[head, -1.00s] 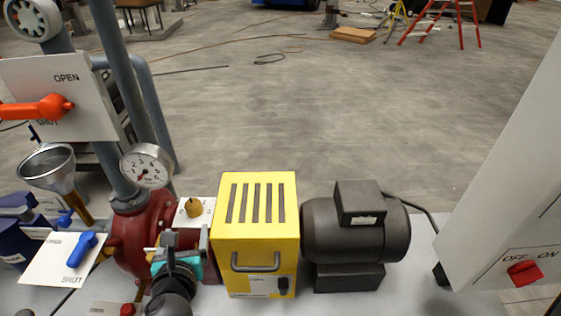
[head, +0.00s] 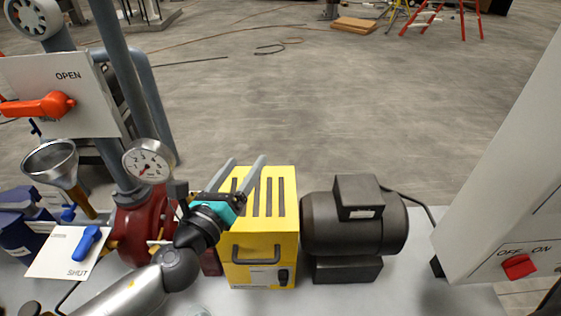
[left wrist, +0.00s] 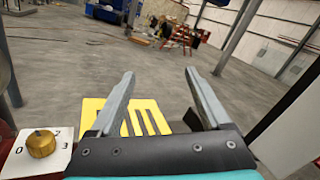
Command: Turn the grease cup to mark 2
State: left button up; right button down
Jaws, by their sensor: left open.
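The grease cup is a brass knob (left wrist: 41,143) on a white plate (left wrist: 22,158) with numbers, at the lower left of the left wrist view. The marks 0 and 2 can be read there; the knob's exact setting is too small to tell. In the head view my left arm hides the knob. My left gripper (head: 246,163) is open and empty above the yellow guard box (head: 264,212). Its two fingers show apart in the left wrist view (left wrist: 163,78), with the knob to their left. My right gripper is not in view.
A red pump body (head: 138,232) with a pressure gauge (head: 148,161) stands left of the yellow box. A dark motor (head: 350,238) is to its right. A blue lever (head: 86,243), an orange lever (head: 42,107) and a red switch (head: 518,267) are around.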

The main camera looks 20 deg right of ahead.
pick_arm(q)
jog(key=s+d+r+m+g+h, duration=0.1)
jog(key=s+d+m+g+h, duration=0.2)
jog(key=d+g, duration=0.3)
jog(key=shift+s+d+r+g+p, duration=0.15)
jog(key=shift+s+r+g+p, duration=0.2)
jog(key=shift+s+r, duration=0.1)
